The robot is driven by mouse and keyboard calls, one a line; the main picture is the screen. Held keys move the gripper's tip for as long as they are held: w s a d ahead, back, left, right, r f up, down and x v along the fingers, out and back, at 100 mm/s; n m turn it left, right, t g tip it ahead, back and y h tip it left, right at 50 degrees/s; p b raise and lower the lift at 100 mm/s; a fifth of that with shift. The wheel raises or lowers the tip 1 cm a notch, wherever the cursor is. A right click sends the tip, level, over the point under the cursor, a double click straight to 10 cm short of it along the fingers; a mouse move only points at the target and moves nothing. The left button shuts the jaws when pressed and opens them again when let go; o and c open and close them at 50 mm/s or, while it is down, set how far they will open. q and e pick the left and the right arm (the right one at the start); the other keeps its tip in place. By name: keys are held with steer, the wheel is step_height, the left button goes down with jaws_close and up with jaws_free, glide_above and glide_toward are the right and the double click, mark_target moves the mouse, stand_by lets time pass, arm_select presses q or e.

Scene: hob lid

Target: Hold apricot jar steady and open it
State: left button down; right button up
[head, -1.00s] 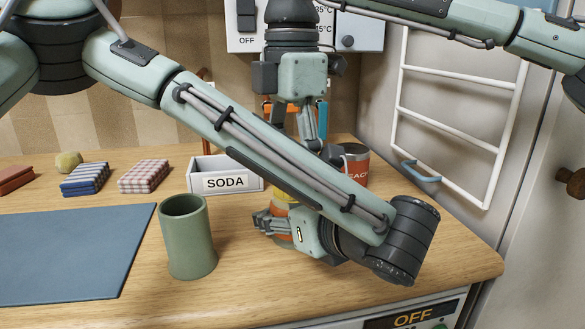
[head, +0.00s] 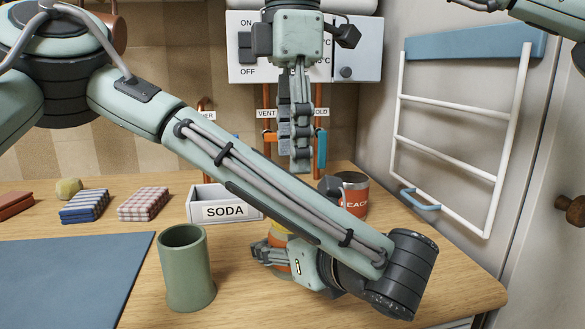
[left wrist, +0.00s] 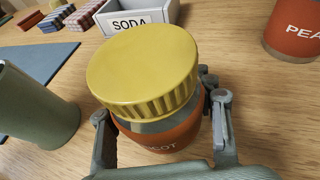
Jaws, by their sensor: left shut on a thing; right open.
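The apricot jar has an orange body (left wrist: 165,138) and a ribbed yellow lid (left wrist: 142,65), which sits on top of it in the left wrist view. In the head view the jar (head: 279,240) is mostly hidden behind my left arm. My left gripper (head: 268,252) is shut around the jar's body; its fingers lie on both sides in the left wrist view (left wrist: 165,125). The jar stands on the wooden counter. My right gripper (head: 300,162) is open and empty, pointing down, well above the jar and lid.
A green cup (head: 187,268) stands close left of the jar. A peach jar (head: 355,194) stands behind right. A white SODA bin (head: 224,212), folded cloths (head: 144,203) and a blue mat (head: 70,275) lie left. A white rack (head: 455,145) is on the right wall.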

steer(key=shift+f, duration=4)
steer(key=shift+c, duration=0.3)
steer(key=shift+w, duration=0.1)
steer(key=c, duration=1)
steer(key=shift+o, duration=0.2)
steer(key=n, duration=0.3)
steer(key=o, duration=1.3)
